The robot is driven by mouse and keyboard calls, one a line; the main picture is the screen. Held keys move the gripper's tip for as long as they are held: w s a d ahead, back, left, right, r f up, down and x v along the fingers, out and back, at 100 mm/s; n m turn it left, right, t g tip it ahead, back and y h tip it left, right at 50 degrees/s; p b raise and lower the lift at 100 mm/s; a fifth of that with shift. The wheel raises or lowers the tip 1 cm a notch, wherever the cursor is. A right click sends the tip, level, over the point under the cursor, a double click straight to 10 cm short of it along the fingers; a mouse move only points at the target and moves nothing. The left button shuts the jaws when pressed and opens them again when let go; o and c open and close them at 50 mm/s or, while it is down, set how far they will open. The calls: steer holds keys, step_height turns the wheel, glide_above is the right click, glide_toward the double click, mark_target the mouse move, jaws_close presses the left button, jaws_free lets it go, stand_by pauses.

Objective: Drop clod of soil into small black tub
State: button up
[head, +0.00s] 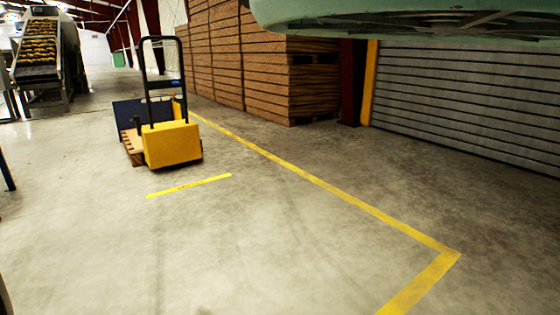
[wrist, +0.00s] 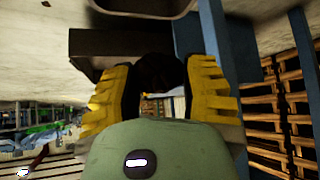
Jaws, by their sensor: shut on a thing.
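In the wrist view my gripper (wrist: 162,78) has two yellow ribbed fingers. They are shut on a very dark lump, the clod of soil (wrist: 160,70), which sits between the fingertips. The lump is in shadow, so its outline is hard to make out. A dark block-like shape (wrist: 92,42) lies behind the left finger; I cannot tell whether it is the small black tub. Neither the gripper nor the clod shows in the head view, and I make out no tub there.
In the head view a yellow pallet truck (head: 172,143) stands on the concrete floor, with stacked wooden crates (head: 265,75) behind it. A machine carrying potatoes (head: 38,50) is at the far left. Yellow floor lines (head: 320,182) cross open floor. A blue post (wrist: 187,35) shows in the wrist view.

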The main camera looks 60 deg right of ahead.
step_height(320, 180, down, 6)
steer(key=b, duration=0.3)
steer(key=shift+d+r+b, duration=0.1)
steer(key=shift+r+b, duration=0.1)
steer(key=shift+b, duration=0.1)
steer(key=o, duration=1.2)
steer(key=shift+v, duration=3.75)
